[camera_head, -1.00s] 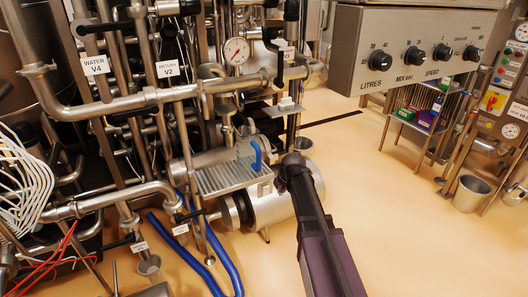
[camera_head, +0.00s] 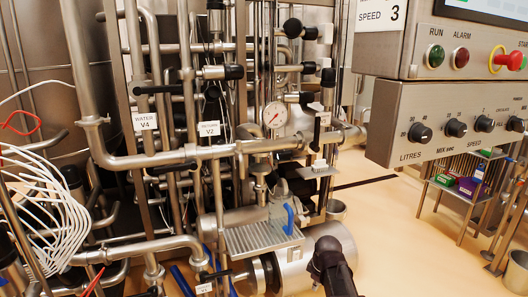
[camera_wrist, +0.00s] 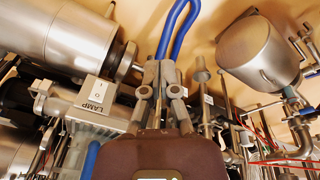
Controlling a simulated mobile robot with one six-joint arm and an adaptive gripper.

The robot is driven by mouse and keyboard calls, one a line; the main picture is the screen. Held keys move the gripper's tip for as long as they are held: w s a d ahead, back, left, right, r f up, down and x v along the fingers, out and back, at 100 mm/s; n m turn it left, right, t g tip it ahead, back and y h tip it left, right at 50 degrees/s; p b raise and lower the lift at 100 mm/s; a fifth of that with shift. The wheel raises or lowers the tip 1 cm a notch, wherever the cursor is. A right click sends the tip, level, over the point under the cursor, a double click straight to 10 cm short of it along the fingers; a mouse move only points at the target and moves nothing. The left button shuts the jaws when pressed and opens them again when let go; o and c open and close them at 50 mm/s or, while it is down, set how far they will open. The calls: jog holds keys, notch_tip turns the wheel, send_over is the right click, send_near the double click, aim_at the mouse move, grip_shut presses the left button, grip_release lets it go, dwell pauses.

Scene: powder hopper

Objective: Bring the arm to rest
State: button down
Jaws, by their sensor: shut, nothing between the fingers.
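My gripper (camera_wrist: 160,70) shows in the wrist view with its two grey fingers together and nothing between them. It is in front of a loop of blue hose (camera_wrist: 196,10); I cannot tell how far apart they are. In the head view, a dark part of my own arm rises from the bottom edge, right of the steel grated tray (camera_head: 262,238) and the steel cylinder beneath it. The gripper itself does not show in the head view.
A LAMP switch (camera_wrist: 97,94) and a large steel cylinder (camera_wrist: 80,38) are left of the gripper in the wrist view; a steel vessel (camera_wrist: 258,52) is at right. Pipes crowd the head view's left. A control panel (camera_head: 450,125) overhangs the right. Open floor (camera_head: 400,240) lies below it.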

jog(key=s+m+g, duration=0.2)
jog(key=s+m, duration=0.9)
notch_tip(320, 180, up, 21)
jog(key=p, duration=2.1)
jog(key=shift+w+h, duration=0.15)
jog(key=shift+h, duration=0.25)
jog(key=shift+f, duration=0.15)
